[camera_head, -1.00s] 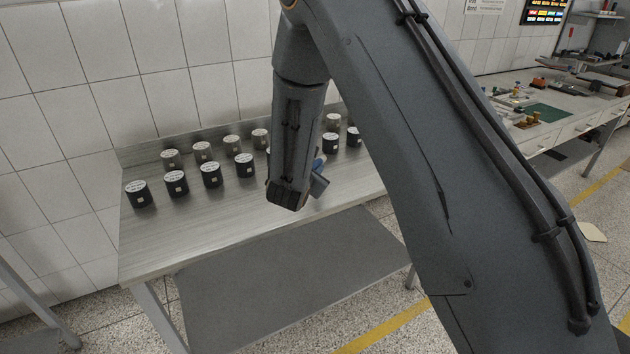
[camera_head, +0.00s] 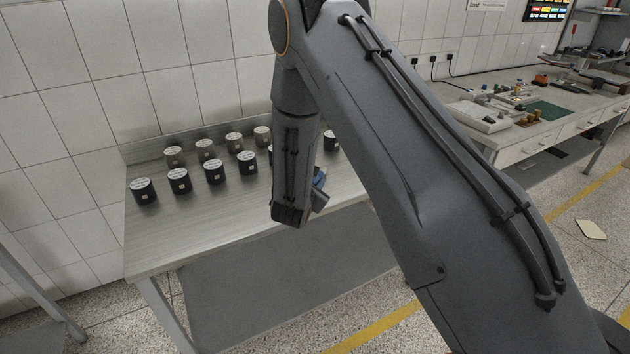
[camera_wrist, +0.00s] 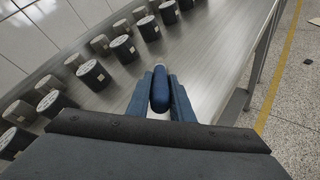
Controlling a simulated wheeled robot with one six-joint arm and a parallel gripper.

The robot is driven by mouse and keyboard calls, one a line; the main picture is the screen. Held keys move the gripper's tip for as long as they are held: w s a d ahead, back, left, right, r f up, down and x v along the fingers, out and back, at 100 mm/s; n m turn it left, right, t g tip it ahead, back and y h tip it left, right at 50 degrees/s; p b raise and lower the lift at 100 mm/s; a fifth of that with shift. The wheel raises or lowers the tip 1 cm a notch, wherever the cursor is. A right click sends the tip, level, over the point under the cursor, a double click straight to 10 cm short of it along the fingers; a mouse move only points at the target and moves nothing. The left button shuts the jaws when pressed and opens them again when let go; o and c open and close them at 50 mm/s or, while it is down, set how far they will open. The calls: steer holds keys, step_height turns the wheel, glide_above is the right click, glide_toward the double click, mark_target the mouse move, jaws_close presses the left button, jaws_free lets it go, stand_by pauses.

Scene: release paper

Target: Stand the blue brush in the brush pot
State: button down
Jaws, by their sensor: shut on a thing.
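My gripper (camera_wrist: 160,95) is shut on the blue brush (camera_wrist: 161,88), whose rounded blue handle shows between the two blue fingers in the wrist view. A pale part shows just beyond the handle; I cannot tell what it is. In the head view my gripper (camera_head: 320,190) shows only as a small blue patch beside my dark wrist, above the table's front part. The brush cannot be told apart there. I cannot pick out a brush pot in either view; my arm hides part of the table.
Several dark cylinders with pale, printed tops, such as one at the front left (camera_head: 143,191), stand in rows on the metal table (camera_head: 190,228). The table's front strip is clear. A tiled wall (camera_head: 120,60) stands behind. A cluttered bench (camera_head: 535,140) is at the right.

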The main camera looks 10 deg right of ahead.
steer(key=c, duration=1.6)
jaws_free()
steer(key=shift+f, duration=0.1)
steer(key=shift+o, duration=0.2)
